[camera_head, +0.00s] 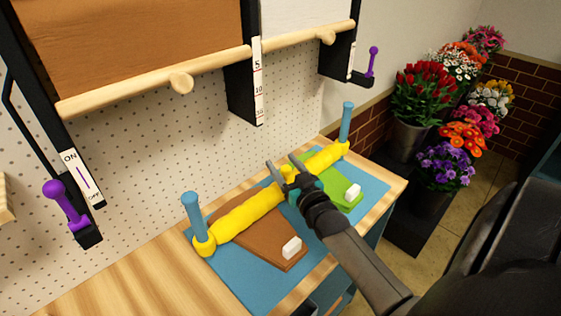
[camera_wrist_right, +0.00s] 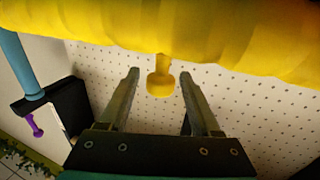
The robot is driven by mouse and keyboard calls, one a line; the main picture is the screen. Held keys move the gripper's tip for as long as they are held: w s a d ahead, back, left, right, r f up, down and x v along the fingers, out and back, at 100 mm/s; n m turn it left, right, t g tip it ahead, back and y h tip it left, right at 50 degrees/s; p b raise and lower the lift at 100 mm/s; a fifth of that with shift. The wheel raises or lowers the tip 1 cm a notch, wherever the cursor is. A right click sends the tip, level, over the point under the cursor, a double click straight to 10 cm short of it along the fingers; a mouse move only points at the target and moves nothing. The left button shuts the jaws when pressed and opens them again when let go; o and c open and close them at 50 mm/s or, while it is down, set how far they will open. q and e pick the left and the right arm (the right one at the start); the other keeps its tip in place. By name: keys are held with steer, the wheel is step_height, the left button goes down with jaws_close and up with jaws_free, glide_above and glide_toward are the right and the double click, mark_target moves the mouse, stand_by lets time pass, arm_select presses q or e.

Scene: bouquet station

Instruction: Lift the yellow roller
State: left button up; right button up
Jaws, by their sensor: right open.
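The yellow roller (camera_head: 248,212) lies across the back of the blue mat, with its ends at the two blue posts (camera_head: 192,215) (camera_head: 347,122). Its middle is partly hidden by my right gripper (camera_head: 280,162), which is open above it. In the right wrist view the roller (camera_wrist_right: 200,30) fills the top, and a yellow knob (camera_wrist_right: 160,86) sticks out from it. The knob appears between the open fingers of my right gripper (camera_wrist_right: 159,80); I cannot tell whether they touch it. My left gripper is not in view.
Under the roller are a brown sheet (camera_head: 262,243) and a green sheet (camera_head: 333,187), each with a white block, on the blue mat (camera_head: 225,275). A pegboard wall (camera_head: 190,130) with a wooden rail (camera_head: 225,65) and purple levers (camera_head: 65,205) stands behind. Flower buckets (camera_head: 408,140) are right.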

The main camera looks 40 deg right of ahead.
steer(key=shift+x, duration=1)
steer(key=shift+s, duration=0.1)
steer(key=shift+c, duration=0.2)
jaws_close()
stand_by(0.5)
